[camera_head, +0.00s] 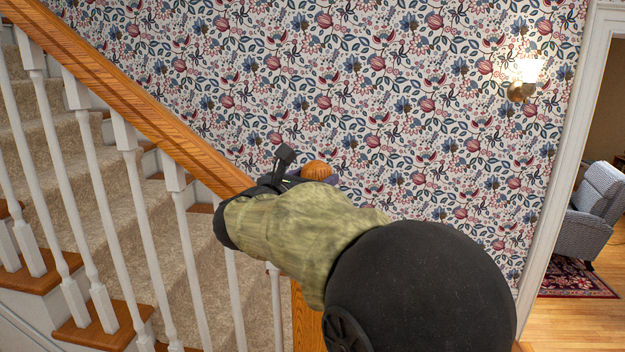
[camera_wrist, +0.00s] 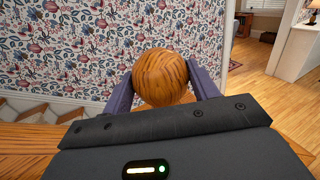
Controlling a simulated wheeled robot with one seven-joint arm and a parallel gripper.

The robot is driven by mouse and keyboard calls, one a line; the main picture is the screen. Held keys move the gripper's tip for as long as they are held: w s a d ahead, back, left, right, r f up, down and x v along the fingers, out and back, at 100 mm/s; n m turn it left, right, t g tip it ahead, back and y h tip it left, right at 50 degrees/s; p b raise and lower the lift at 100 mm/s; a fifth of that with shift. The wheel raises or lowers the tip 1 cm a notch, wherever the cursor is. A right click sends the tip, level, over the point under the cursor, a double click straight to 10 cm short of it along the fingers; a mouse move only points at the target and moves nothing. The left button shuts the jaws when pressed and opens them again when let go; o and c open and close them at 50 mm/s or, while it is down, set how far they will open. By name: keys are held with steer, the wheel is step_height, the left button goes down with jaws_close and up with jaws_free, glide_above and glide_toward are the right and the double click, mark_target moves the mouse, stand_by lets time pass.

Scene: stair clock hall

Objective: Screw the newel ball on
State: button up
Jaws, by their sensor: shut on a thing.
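The newel ball (camera_wrist: 160,76) is a round brown wooden ball with dark grain. In the wrist view it sits between the two dark fingers of my gripper (camera_wrist: 163,90), which are shut on its sides. In the head view the top of the ball (camera_head: 317,170) shows just beyond my gripper (camera_head: 300,172). The wooden newel post (camera_head: 307,318) shows below my arm, and my arm hides its top. I cannot tell whether the ball touches the post.
A sloping wooden handrail (camera_head: 135,95) with white balusters (camera_head: 97,180) runs down from the upper left. Carpeted stairs (camera_head: 75,150) lie behind it. A wall lamp (camera_head: 522,78), a doorway and a grey armchair (camera_head: 597,205) are at the right. Wooden floor (camera_head: 575,325) is clear there.

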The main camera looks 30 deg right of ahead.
steer(key=shift+f, duration=0.15)
steer(key=o, duration=1.1)
steer(key=shift+s+a+f+b, duration=0.1)
steer(key=shift+s+a+b, duration=0.15)
steer(key=shift+a+b, duration=0.25)
steer(key=b+v, duration=0.6)
steer(key=v, duration=1)
steer(key=shift+s+a, duration=0.1)
steer(key=shift+s, duration=0.05)
